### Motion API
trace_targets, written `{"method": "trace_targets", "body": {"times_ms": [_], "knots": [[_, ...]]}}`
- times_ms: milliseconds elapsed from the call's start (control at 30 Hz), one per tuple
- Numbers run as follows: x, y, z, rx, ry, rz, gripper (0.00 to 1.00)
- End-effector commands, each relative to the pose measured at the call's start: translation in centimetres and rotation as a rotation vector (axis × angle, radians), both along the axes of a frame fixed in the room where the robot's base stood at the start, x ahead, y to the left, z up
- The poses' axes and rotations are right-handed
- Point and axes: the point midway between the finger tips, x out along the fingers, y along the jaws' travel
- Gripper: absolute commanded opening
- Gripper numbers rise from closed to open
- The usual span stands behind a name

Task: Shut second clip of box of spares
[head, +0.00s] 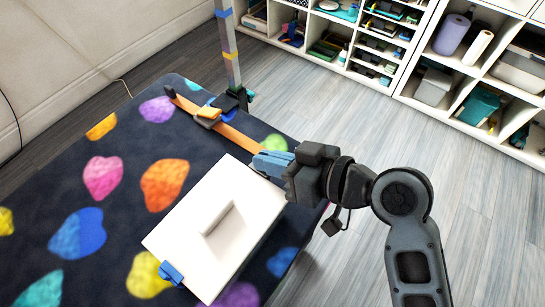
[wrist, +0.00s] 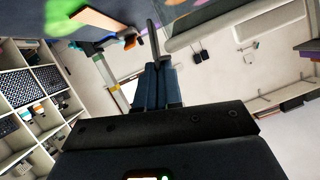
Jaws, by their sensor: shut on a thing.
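The box of spares (head: 190,240), white with a closed lid and a raised handle (head: 215,217), lies on the patterned table. A blue clip (head: 171,272) sits at its lower left edge, apart from my gripper. My gripper (head: 264,164), with blue fingers, is at the box's opposite, upper right edge. In the wrist view its fingers (wrist: 156,75) are close together, with a thin dark piece (wrist: 153,38) standing up at their tips. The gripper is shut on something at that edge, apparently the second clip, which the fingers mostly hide. I cannot tell the clip's position.
The dark table (head: 120,220) has coloured paw-like patches. White shelves (head: 400,85) stand at the back. The table's left side is clear.

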Motion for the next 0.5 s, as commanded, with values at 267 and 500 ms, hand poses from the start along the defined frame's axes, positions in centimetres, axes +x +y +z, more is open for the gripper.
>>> {"method": "trace_targets", "body": {"times_ms": [267,500], "knots": [[0.00,-0.02,-0.03,0.000,0.002,0.000,0.22],[0.01,-0.02,-0.01,0.001,0.002,0.000,0.32]]}}
